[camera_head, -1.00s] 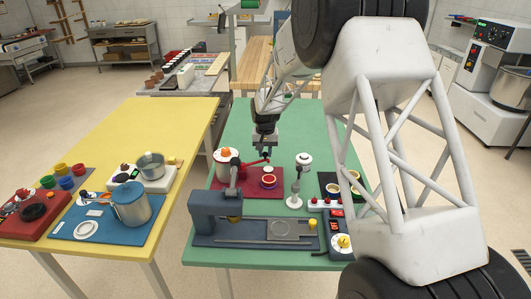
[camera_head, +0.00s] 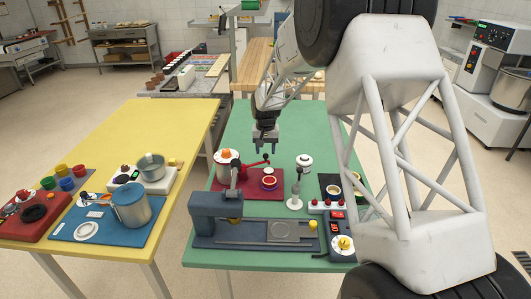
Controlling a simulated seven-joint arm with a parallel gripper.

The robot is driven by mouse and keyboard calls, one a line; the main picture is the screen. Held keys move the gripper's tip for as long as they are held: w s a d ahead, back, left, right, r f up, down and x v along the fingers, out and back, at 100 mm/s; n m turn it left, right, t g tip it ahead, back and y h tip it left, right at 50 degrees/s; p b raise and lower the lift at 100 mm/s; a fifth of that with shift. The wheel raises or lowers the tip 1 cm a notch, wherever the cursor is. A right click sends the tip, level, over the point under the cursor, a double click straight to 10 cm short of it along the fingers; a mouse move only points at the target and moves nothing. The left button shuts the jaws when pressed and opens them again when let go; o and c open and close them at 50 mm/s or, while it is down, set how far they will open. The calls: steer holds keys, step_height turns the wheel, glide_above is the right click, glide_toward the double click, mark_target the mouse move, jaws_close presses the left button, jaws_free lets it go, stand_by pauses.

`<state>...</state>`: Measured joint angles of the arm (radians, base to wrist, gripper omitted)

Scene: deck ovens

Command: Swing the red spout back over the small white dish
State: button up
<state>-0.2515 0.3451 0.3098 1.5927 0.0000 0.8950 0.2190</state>
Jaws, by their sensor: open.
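A grey press-like machine (camera_head: 208,208) stands at the green table's front left, partly before the mat. My arm hides the table's right side. The green tabletop behind the pot is clear.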

steer(key=shift+r, duration=2.9)
steer(key=shift+s+d+r, duration=0.2)
steer(key=shift+r, duration=0.1)
steer(key=s+d+r, duration=0.5)
steer(key=s, duration=0.4)
steer(key=s+d+r+t, duration=0.1)
steer(key=s+d+r, duration=0.4)
steer(key=s, duration=0.3)
steer(key=s+d+r, duration=0.4)
steer(key=s+r, duration=0.1)
steer(key=s, duration=0.4)
steer(key=s+d+f, duration=0.1)
steer(key=s+d, duration=0.3)
steer(key=s, duration=1)
steer(key=s+d+f+t, duration=0.1)
steer(key=s+d, duration=0.2)
steer(key=s, duration=1.2)
steer(key=shift+d+f+m+t, duration=0.25)
steer(key=shift+d+m+t, duration=0.05)
steer(key=shift+d, duration=0.1)
